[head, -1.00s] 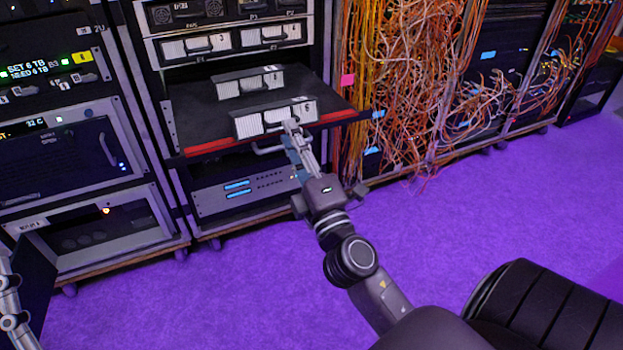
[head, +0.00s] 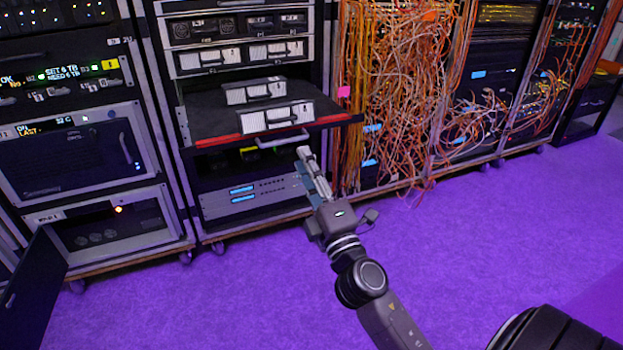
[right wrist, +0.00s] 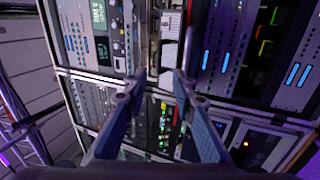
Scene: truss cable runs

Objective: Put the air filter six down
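The air filter marked 6 (head: 277,121), a white pleated block with a dark frame and handle, sits upright on the dark pull-out shelf (head: 205,122), close to its red front edge. A second, similar filter (head: 254,91) stands behind it on the same shelf. My right gripper (head: 304,153) is below and to the right of filter six, in front of the shelf and apart from the filter. In the right wrist view its two fingers (right wrist: 158,77) are spread with nothing between them. My left gripper is not in view.
More filters sit in the slot unit (head: 240,55) above the shelf. A shelf handle (head: 280,141) sticks out at the front. Loose orange cables (head: 400,90) hang in the rack to the right. An open dark panel (head: 32,285) stands at lower left. The purple floor is clear.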

